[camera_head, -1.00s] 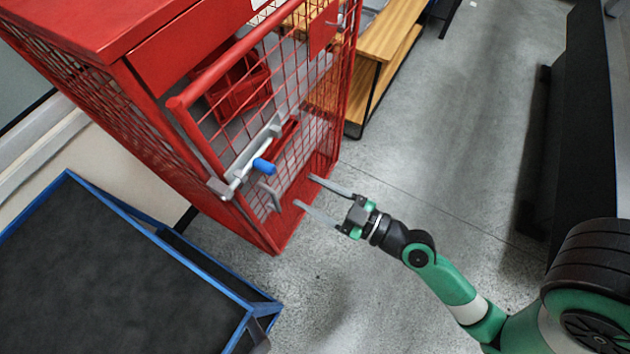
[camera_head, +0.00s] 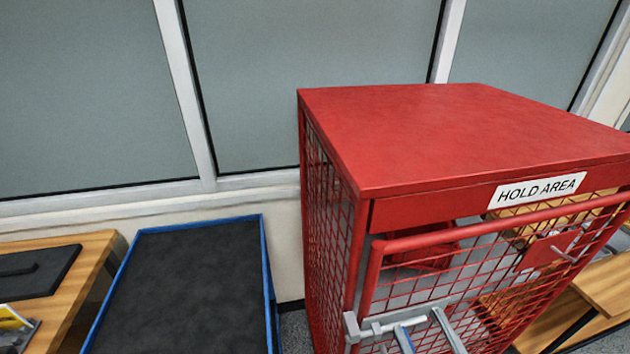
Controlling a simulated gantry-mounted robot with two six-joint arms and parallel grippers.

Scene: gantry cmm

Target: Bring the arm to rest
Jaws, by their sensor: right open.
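Only the tips of my right gripper (camera_head: 419,322) show, at the bottom edge. They look like two slim pale grey fingers, apart, slanting up to the left in front of the red cage door. No object shows between them. The rest of my right gripper and its arm are below the picture. I cannot tell whether the fingers touch the latch behind them. My left gripper is not in view.
The red mesh cage (camera_head: 470,135), labelled HOLD AREA, fills the right side; its door latch (camera_head: 352,327) shows at the bottom. A blue-rimmed black-topped table (camera_head: 185,285) and a wooden bench (camera_head: 62,290) stand to the left. Grey wall panels (camera_head: 310,75) are behind.

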